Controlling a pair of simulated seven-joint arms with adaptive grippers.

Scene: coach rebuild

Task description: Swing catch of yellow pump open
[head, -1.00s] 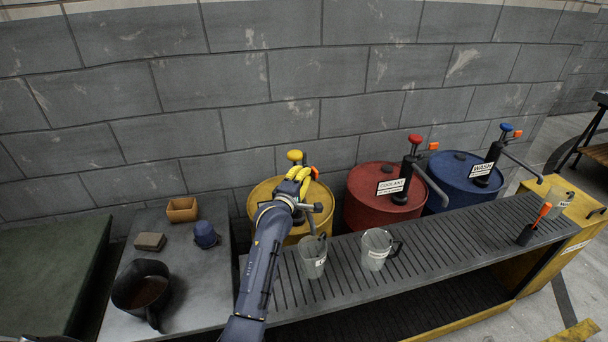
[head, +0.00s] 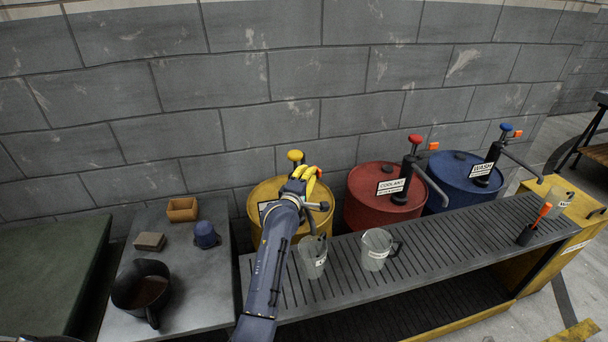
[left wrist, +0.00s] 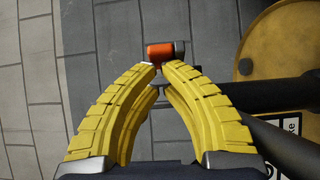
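The yellow pump's knob (head: 295,156) stands over the yellow drum (head: 262,195) at the wall; my arm hides much of the pump body. Its orange catch (head: 319,174) shows just right of my left gripper (head: 313,171). In the left wrist view the catch (left wrist: 160,52) is an orange block with a dark end on its right, right at the tips of my yellow fingers (left wrist: 159,66). The fingertips are together, with at most a sliver between them. They look close to or touching the catch's near side; I cannot tell which. My right gripper is not in view.
A red drum (head: 360,205) and a blue drum (head: 455,195) with pumps stand to the right. Two clear jugs, one (head: 312,262) beside my arm and one (head: 375,252), stand on the slatted bench (head: 440,245). A dark jug (head: 128,292) stands at left.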

